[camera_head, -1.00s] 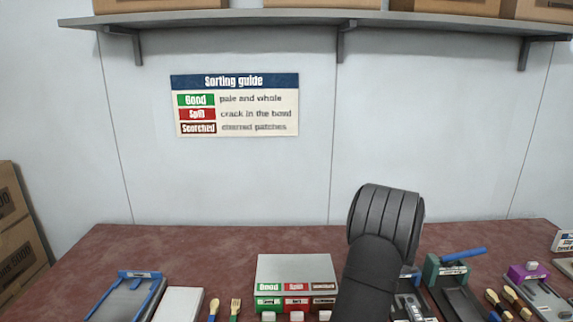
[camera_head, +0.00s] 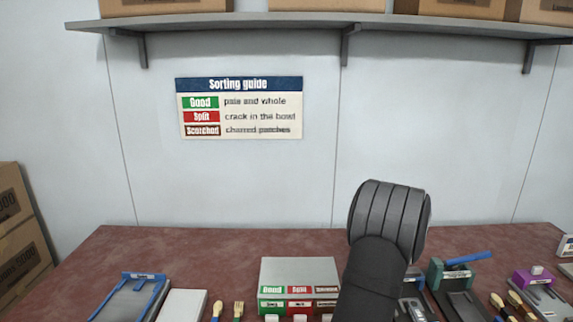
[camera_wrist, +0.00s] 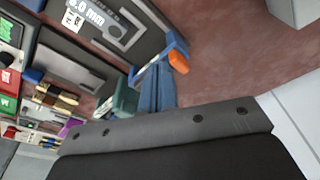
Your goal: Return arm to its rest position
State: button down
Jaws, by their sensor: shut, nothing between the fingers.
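My dark arm (camera_head: 375,270) rises at the right of centre in the head view, its rounded joint (camera_head: 388,222) on top; the gripper itself is hidden there. In the wrist view my gripper (camera_wrist: 157,66) shows as two blue-grey fingers pressed together, with nothing seen between them, beyond a grey bar with dark screws. Past the fingertips are a blue bar and an orange piece (camera_wrist: 178,62). A teal press (camera_head: 437,272) with a blue handle (camera_head: 467,257) stands on the bench right of my arm.
The red-brown bench (camera_head: 200,245) carries a sorting box (camera_head: 298,268) with Good and Split labels, a blue-edged tray (camera_head: 130,298), a white block (camera_head: 182,305) and several wooden spoons or forks. A shelf (camera_head: 290,20) with boxes and a sorting guide (camera_head: 240,107) are on the wall.

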jog(key=f, duration=0.6)
jog(key=shift+w, duration=0.5)
jog(key=s, duration=0.9)
